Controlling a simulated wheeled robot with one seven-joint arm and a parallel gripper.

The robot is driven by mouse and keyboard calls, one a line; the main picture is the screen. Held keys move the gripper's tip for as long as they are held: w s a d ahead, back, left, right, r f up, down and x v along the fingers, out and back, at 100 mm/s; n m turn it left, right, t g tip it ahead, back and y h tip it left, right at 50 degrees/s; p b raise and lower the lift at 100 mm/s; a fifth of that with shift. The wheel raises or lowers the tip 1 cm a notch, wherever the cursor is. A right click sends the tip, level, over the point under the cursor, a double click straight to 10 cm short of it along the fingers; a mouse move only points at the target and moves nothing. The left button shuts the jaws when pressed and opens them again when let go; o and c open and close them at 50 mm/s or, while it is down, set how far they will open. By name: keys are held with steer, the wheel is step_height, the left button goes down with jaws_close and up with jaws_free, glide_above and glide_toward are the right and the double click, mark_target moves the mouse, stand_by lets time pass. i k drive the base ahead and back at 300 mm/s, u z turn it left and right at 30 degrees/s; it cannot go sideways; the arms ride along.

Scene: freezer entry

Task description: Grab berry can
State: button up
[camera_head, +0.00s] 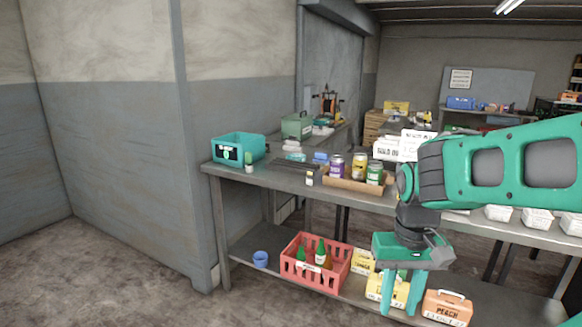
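Several cans stand upright on the table, at a shallow wooden tray (352,184). The purple can (337,167) at the tray's left end looks like the berry can, but its label is too small to read. A gold can (358,167) and a green can (375,174) stand to its right. My gripper (402,306) points down with its two fingers apart and nothing held between them. It is to the right of the cans and lower in the picture, in front of the table edge.
The grey table (285,183) holds a teal bin (238,149), a dark keyboard-like item (297,165) and white boxes (414,145). On the lower shelf are a red crate (303,277) with bottles, a blue cup (260,259) and an orange box (447,309). Bare floor lies left.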

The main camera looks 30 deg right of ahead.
mark_target(337, 162)
steer(key=i, duration=0.95)
steer(key=z, duration=0.15)
